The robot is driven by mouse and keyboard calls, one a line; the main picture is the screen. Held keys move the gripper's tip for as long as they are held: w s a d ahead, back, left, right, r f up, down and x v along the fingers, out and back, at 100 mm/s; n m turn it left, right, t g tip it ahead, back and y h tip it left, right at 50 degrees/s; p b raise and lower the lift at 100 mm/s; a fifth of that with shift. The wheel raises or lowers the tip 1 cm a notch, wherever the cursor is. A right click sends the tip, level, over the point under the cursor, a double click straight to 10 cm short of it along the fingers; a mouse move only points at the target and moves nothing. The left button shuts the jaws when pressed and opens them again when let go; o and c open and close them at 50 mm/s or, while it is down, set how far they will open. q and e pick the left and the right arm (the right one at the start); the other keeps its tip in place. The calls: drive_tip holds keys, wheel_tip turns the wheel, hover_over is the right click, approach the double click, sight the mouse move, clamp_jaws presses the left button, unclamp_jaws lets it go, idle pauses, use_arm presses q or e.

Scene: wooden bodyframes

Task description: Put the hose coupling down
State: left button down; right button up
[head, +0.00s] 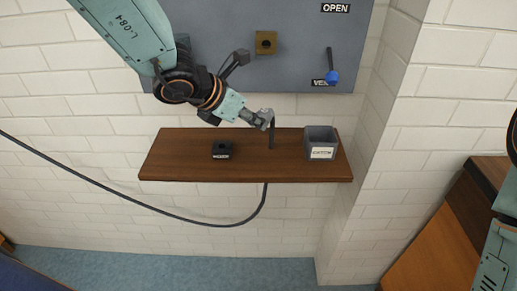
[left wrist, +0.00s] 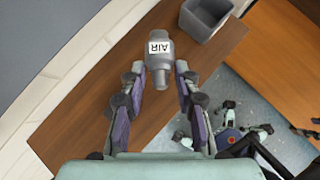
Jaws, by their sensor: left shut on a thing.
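The hose coupling (left wrist: 160,48) is a grey stepped cylinder with a white label reading AIR. In the head view the gripper is above the brown wooden shelf (head: 185,170), between a small black block and a grey bin. The coupling is small and partly hidden by the fingers there. A dark hose (head: 271,135) shows below the fingertips. Whether the coupling touches the shelf cannot be told. My right gripper is not in view.
The black labelled block (head: 222,150) sits left on the shelf. The grey open bin (head: 321,134) stands at its right end. A grey wall panel (head: 300,70) above carries a brass socket (head: 265,43) and a blue-knobbed lever (head: 332,76). Bare shelf lies between block and bin.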

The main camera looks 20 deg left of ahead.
use_arm(q)
drive_tip(key=f, duration=0.2)
drive_tip(key=f+b, duration=0.1)
drive_tip(key=f, duration=0.1)
drive_tip(key=f+b, duration=0.1)
drive_tip(key=f, duration=0.1)
drive_tip(key=shift+a+f, duration=0.4)
drive_tip(key=f, duration=0.1)
drive_tip(key=f+b, duration=0.1)
drive_tip(key=shift+s+a+f, duration=0.2)
drive_tip(key=shift+s+f, duration=0.05)
drive_tip(key=shift+f, duration=0.45)
drive_tip(key=shift+w+d+f, duration=0.1)
drive_tip(key=shift+w+d, duration=0.1)
drive_tip(key=shift+w, duration=0.1)
drive_tip(key=shift+s, duration=0.15)
